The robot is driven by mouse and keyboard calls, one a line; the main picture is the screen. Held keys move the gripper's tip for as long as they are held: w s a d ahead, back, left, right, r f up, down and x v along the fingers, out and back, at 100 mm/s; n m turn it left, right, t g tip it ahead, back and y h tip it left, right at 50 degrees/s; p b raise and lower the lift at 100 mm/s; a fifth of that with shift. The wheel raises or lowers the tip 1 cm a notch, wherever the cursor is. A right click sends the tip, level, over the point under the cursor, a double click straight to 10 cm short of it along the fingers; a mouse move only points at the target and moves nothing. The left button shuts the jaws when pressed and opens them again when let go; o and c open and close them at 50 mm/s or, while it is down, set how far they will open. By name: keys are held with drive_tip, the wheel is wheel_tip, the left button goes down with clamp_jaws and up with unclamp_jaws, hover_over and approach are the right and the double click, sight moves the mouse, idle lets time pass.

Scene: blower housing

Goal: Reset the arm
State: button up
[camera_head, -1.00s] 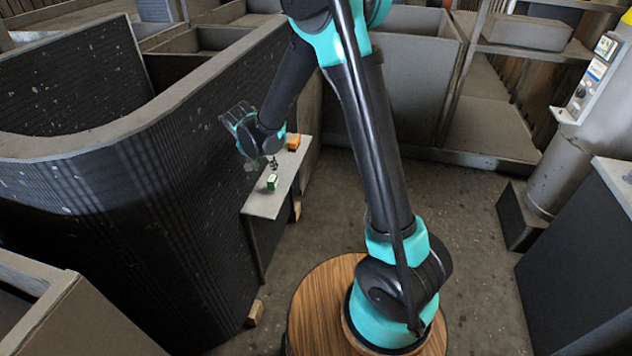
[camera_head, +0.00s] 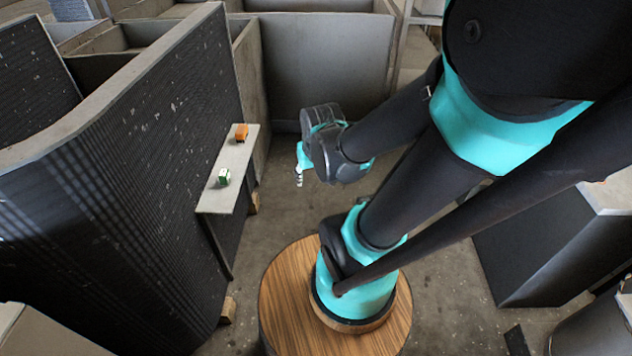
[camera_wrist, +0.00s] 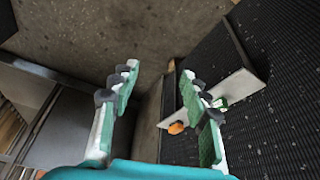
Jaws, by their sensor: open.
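My gripper (camera_head: 299,178) hangs over the open floor in the head view, to the right of a narrow light shelf (camera_head: 228,172) and apart from it. In the wrist view my gripper (camera_wrist: 165,88) is open, with its two green-and-white fingers spread wide and nothing between them.
A tall black ribbed wall (camera_head: 120,190) with a curved rim stands left of the shelf. Grey bins (camera_head: 325,65) fill the back. A dark cabinet (camera_head: 560,250) stands at the right. Concrete floor (camera_head: 285,215) lies clear between the shelf and my wooden round base.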

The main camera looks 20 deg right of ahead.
drive_tip(key=shift+s+d+f, duration=0.15)
drive_tip(key=shift+s+d, duration=0.05)
drive_tip(key=shift+s, duration=0.3)
drive_tip(key=shift+s+d+f, duration=0.15)
drive_tip(key=shift+s+d, duration=0.05)
drive_tip(key=shift+s, duration=0.3)
idle(0.5)
